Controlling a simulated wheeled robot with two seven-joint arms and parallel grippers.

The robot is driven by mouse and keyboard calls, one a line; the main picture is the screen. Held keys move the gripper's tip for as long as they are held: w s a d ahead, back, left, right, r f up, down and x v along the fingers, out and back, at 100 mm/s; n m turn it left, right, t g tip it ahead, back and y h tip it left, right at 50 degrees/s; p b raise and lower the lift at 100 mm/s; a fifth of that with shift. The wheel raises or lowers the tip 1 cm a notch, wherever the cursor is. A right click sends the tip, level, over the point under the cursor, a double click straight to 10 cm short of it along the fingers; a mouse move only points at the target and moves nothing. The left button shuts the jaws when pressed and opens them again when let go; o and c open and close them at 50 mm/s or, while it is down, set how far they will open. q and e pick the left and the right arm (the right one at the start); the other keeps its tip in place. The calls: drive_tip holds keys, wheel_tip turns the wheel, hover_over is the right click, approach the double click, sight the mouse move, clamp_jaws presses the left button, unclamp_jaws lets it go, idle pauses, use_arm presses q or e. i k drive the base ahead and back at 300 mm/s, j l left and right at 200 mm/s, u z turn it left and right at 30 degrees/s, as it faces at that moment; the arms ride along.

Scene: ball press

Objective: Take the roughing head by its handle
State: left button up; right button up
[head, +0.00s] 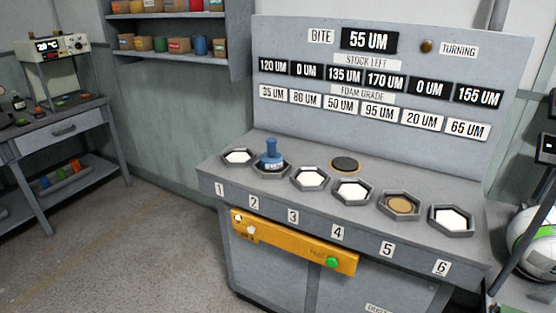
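A blue tool with an upright knobbed handle (271,149) stands in the hexagonal seat above label 2 on the grey bench. It is the only handled tool on the bench, so I take it as the roughing head. The white label on its base is too small to read. Its handle is upright and free, with nothing touching it. Neither of my grippers is in the head view.
White-filled hexagonal seats include seat 1 (238,157) and seat 6 (451,219); seat 5 (401,205) holds a brown disc. A dark round pad (345,164) lies behind. The display panel (369,40) reads BITE 55 UM. A yellow button bar (295,243) fronts the bench.

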sight(271, 161)
drive_tip(key=i+j+z, duration=0.1)
drive_tip(key=z, duration=0.2)
drive_tip(key=j+z, duration=0.15)
drive_tip(key=z, duration=0.15)
drive_tip(key=i+j+z, duration=0.15)
drive_tip(key=j, duration=0.2)
drive_tip(key=i+j+z, duration=0.15)
drive_tip(key=j, duration=0.2)
drive_tip(key=i+j+z, duration=0.15)
drive_tip(key=j, duration=0.2)
drive_tip(key=i+j, duration=0.1)
drive_tip(key=j, duration=0.45)
drive_tip(key=i+j, duration=0.1)
drive_tip(key=j, duration=0.45)
drive_tip(key=i+j+z, duration=0.1)
drive_tip(key=j, duration=0.45)
drive_tip(key=i+j, duration=0.1)
drive_tip(key=j, duration=0.45)
